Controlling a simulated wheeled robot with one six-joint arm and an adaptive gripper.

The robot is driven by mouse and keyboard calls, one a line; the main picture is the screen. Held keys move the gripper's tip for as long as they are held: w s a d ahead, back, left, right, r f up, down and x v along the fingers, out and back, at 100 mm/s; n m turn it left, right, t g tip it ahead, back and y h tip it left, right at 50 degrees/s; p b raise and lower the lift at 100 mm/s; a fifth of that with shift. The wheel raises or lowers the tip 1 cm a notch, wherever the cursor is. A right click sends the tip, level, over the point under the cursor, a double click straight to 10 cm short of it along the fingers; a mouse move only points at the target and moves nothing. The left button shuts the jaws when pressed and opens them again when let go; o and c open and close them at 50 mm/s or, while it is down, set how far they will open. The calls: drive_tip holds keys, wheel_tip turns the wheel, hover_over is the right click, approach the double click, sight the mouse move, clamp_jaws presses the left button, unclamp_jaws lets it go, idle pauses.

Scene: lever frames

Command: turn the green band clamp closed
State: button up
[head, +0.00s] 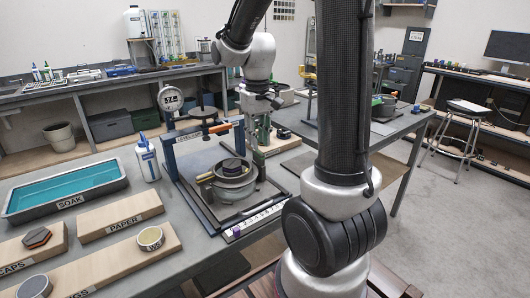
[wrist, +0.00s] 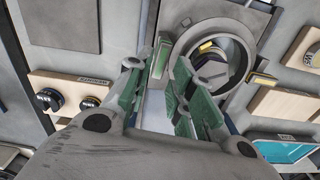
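My gripper (head: 262,132) hangs over the right side of the near lever frame, in the head view. In the wrist view my gripper (wrist: 168,85) has its green-faced fingers spread, with a gap and nothing held between them. A round grey pot (head: 235,185) stands inside the frame; in the wrist view its ring (wrist: 240,62) lies just right of my fingers, apart from them as far as I can tell. Yellow tabs (wrist: 262,80) show at its rim. I cannot clearly tell a green band clamp apart from my green finger faces.
The lever frame has blue posts (head: 170,157), a round gauge (head: 170,98) and an orange-handled lever (head: 220,128). A white bottle (head: 147,160) stands to its left. A teal soak tray (head: 65,190) and wooden boards (head: 120,214) fill the bench's left. Another frame stands on the right-hand bench (head: 395,127).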

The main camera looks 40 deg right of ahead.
sight(258, 151)
wheel_tip(258, 151, down, 6)
drive_tip(key=shift+r, duration=0.25)
clamp_jaws()
drive_tip(key=m, duration=0.4)
drive_tip(key=shift+m, duration=0.3)
unclamp_jaws()
